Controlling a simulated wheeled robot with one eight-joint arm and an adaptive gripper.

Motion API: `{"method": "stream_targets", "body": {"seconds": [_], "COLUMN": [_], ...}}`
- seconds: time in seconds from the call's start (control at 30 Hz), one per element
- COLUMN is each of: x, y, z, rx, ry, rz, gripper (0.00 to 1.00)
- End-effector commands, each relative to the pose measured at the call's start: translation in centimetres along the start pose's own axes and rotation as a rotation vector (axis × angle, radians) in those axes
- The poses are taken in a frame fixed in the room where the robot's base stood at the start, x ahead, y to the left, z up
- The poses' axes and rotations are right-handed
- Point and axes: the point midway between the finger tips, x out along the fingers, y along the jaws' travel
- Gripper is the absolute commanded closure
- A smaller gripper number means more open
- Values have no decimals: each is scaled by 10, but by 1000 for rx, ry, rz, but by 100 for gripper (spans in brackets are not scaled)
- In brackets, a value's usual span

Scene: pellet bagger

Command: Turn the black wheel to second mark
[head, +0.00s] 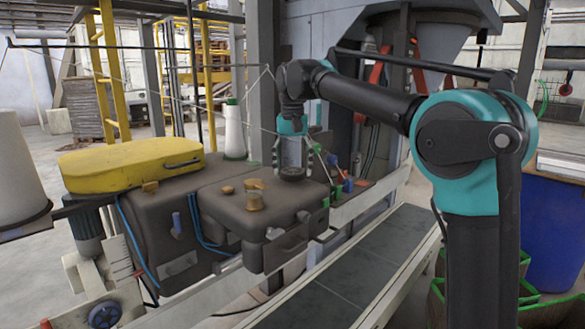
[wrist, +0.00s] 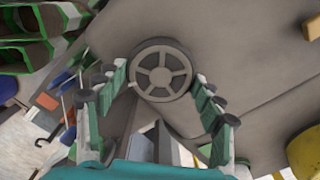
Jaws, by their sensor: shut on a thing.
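The black wheel (wrist: 161,70) is a round, dark grey-black handwheel with spokes in the wrist view. It lies flat on top of the grey machine housing (head: 225,200); in the head view its rim (head: 292,174) shows under my gripper (head: 292,163). My gripper points down over the wheel, one finger on each side of the rim in the wrist view (wrist: 160,80), and is shut on it. I cannot make out any marks around the wheel.
Brass knobs (head: 254,200) stand on the housing left of the wheel. A belt (head: 350,265) runs in front, with a blue bin (head: 560,225) at the right.

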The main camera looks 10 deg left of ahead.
Motion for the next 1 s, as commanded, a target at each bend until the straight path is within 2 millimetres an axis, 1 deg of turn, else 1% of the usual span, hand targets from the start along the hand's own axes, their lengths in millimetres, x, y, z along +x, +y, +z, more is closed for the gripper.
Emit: {"method": "stream_targets", "body": {"seconds": [0.3,0.77,0.8,0.97,1.0], "x": [0,0,0,0,0], "y": [0,0,0,0,0], "z": [0,0,0,0,0], "rx": [98,111,111,111,110], "ry": [0,0,0,0,0], "rz": [0,0,0,0,0], "gripper": [61,61,31,11,11]}}
